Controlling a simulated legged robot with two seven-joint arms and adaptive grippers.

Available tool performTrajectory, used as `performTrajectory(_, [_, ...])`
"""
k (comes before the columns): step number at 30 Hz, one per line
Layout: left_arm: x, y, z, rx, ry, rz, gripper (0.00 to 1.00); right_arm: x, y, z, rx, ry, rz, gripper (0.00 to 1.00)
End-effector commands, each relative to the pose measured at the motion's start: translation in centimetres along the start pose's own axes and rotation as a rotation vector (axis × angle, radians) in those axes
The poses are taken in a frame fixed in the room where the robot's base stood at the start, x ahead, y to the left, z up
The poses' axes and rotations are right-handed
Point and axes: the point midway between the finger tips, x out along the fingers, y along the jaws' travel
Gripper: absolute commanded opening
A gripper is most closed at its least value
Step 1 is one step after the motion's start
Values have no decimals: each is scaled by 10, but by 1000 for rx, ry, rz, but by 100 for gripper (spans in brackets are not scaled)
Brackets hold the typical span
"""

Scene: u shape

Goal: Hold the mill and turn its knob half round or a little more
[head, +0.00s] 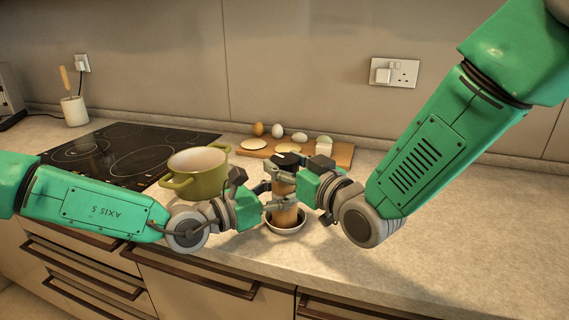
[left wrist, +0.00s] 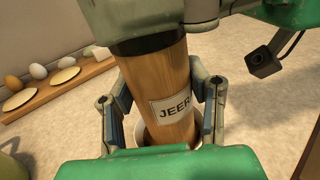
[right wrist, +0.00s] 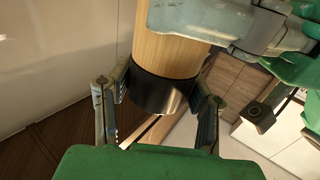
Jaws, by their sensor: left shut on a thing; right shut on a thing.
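The mill (head: 285,216) is a wooden cylinder with a black knob (head: 287,159) on top. It stands upright over a small pale dish (head: 285,230) near the counter's front. In the left wrist view its body (left wrist: 160,80) carries a label reading "JEER". My left gripper (head: 282,208) is shut on the mill's lower body, a finger on each side. My right gripper (head: 288,172) is above it, shut on the black knob, which also shows between its fingers in the right wrist view (right wrist: 157,94). The grippers hide parts of the mill in the head view.
A green pot (head: 197,172) stands left of the mill, beside the black hob (head: 110,150). Behind the mill is a wooden board (head: 343,154) with eggs and pale round slices. The counter to the right (head: 450,225) is clear.

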Motion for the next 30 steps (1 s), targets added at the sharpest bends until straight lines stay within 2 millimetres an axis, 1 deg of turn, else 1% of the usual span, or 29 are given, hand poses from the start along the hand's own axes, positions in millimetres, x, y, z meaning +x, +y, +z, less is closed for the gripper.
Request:
performTrajectory(9, [0, -1, -1, 1, 2, -2, 0, 0, 0, -1, -1, 4, 116, 16])
performTrajectory(24, [0, -1, -1, 1, 3, -2, 0, 0, 0, -1, 0, 2, 135, 16])
performTrajectory(25, [1, -1, -1, 1, 3, -2, 0, 0, 0, -1, 0, 2, 135, 49])
performTrajectory(27, [1, -1, -1, 1, 3, -2, 0, 0, 0, -1, 0, 2, 135, 68])
performTrajectory(30, [1, -1, -1, 0, 3, -2, 0, 0, 0, -1, 0, 2, 135, 68])
